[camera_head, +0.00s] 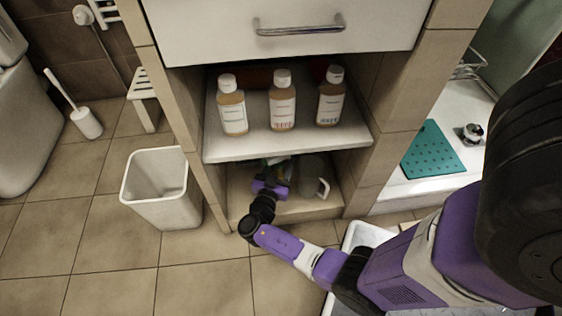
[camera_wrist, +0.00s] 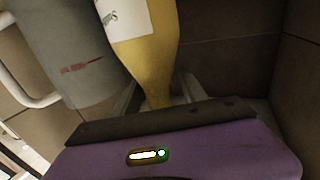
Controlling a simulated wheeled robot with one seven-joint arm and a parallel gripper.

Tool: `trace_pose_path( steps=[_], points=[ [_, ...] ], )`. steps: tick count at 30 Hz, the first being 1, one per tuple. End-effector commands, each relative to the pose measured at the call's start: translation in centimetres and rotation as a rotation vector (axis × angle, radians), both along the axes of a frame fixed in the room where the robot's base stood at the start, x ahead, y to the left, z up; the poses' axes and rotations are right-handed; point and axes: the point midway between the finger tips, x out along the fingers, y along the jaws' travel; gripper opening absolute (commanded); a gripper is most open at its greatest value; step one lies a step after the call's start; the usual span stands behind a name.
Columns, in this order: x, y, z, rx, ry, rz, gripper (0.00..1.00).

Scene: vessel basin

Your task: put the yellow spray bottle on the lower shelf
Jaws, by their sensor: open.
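The yellow spray bottle (camera_wrist: 152,58) with a white label fills the upper middle of the wrist view. It narrows toward my gripper, and its far end is cut off by the frame. My gripper (camera_wrist: 158,94) is open, with a grey finger on each side of the bottle's narrow part; I cannot tell whether either finger touches it. In the head view my gripper (camera_head: 271,182) reaches into the lower compartment, on the lower shelf (camera_head: 300,211). There the bottle is mostly hidden and cannot be made out clearly.
A grey-white jug (camera_head: 313,178) stands close right of my gripper; in the wrist view the jug (camera_wrist: 75,45) is left of the bottle. The upper shelf (camera_head: 280,148) overhead holds three amber bottles (camera_head: 282,105). Side walls bound the compartment. A white bin (camera_head: 160,200) stands outside left.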

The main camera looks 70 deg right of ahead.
Motion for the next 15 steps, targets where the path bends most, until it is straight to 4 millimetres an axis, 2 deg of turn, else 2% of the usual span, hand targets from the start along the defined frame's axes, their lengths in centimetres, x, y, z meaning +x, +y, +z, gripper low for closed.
trace_pose_path(
  steps=[5, 15],
  points=[
    [0.0, 0.8, 0.2, 0.001, 0.000, 0.003, 0.50],
    [-0.6, 7.4, 0.4, 0.000, 0.001, 0.005, 0.50]
  ],
)
